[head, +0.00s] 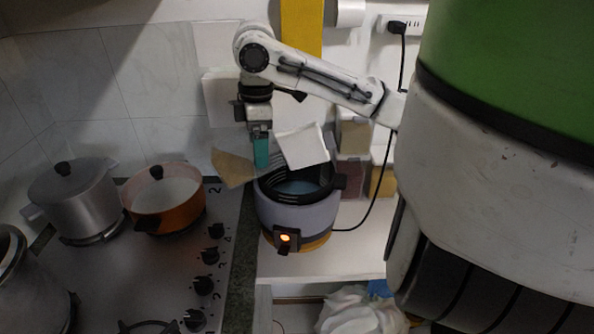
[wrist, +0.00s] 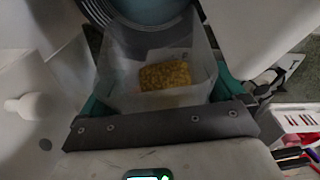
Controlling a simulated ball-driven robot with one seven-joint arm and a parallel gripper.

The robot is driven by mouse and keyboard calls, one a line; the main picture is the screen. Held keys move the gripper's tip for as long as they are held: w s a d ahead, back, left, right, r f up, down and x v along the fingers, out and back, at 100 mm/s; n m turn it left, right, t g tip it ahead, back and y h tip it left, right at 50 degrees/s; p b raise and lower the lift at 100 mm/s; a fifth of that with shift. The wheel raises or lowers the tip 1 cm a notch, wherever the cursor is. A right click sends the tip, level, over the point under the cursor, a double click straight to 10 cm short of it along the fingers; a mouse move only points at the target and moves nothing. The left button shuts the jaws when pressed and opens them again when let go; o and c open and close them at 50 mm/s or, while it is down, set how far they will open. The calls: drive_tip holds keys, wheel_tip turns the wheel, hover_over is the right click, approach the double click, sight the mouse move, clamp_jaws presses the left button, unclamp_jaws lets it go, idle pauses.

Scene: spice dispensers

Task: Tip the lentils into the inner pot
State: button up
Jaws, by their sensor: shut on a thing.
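My gripper (head: 262,150) is shut on a pale, see-through container (wrist: 130,98), with its teal fingers on either side in the wrist view (wrist: 160,100). Yellow-brown lentils (wrist: 165,75) lie inside the container. In the head view a tilted whitish piece (head: 302,147), apparently the container, is beside the finger and above the cooker (head: 296,215). The inner pot (head: 300,187) sits in the cooker, bluish inside with a dark ribbed rim. Its edge also shows beyond the container in the wrist view (wrist: 150,12). The lentils are not visible in the head view.
An orange pot (head: 160,222) and a lidded steel pot (head: 75,208) stand on the stove (head: 160,270) at left. The cooker's lamp (head: 285,238) glows orange. A tan panel (head: 232,168) is left of the cooker, boxes (head: 354,137) behind it. A black cord (head: 375,200) hangs at right.

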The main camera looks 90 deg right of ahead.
drive_tip(key=shift+s, duration=0.1)
drive_tip(key=shift+s+d+f+t+b, duration=0.15)
drive_tip(key=shift+s+t+b, duration=0.1)
drive_tip(key=shift+t+b, duration=0.15)
drive_tip(key=shift+s+f+b, duration=0.1)
drive_tip(key=shift+s+b, duration=0.2)
drive_tip(key=shift+b, duration=0.05)
drive_tip(key=shift+s+d+f+t+y+b, duration=0.1)
drive_tip(key=shift+s+d+t+y+b, duration=0.05)
drive_tip(key=shift+s+t+y+b, duration=0.2)
drive_tip(key=shift+s+d+r+t+y, duration=0.15)
drive_tip(key=shift+s+r+t+y, duration=0.2)
drive_tip(key=shift+t, duration=0.6)
drive_tip(key=shift+s+d+r+t+y, duration=0.15)
drive_tip(key=shift+s+r+t, duration=0.15)
drive_tip(key=shift+s+t, duration=0.45)
idle(0.5)
drive_tip(key=shift+s+d+r+t+y+p, duration=0.1)
drive_tip(key=shift+s+r+t+p, duration=0.2)
drive_tip(key=shift+r+t, duration=0.3)
drive_tip(key=shift+s+d+r+t+y+p, duration=0.15)
drive_tip(key=shift+r+t+p, duration=0.2)
drive_tip(key=shift+r+t, duration=0.2)
drive_tip(key=shift+s+r+t+y+p, duration=0.1)
drive_tip(key=shift+s+r+t+p, duration=0.2)
drive_tip(key=shift+r+t, duration=0.25)
idle(0.5)
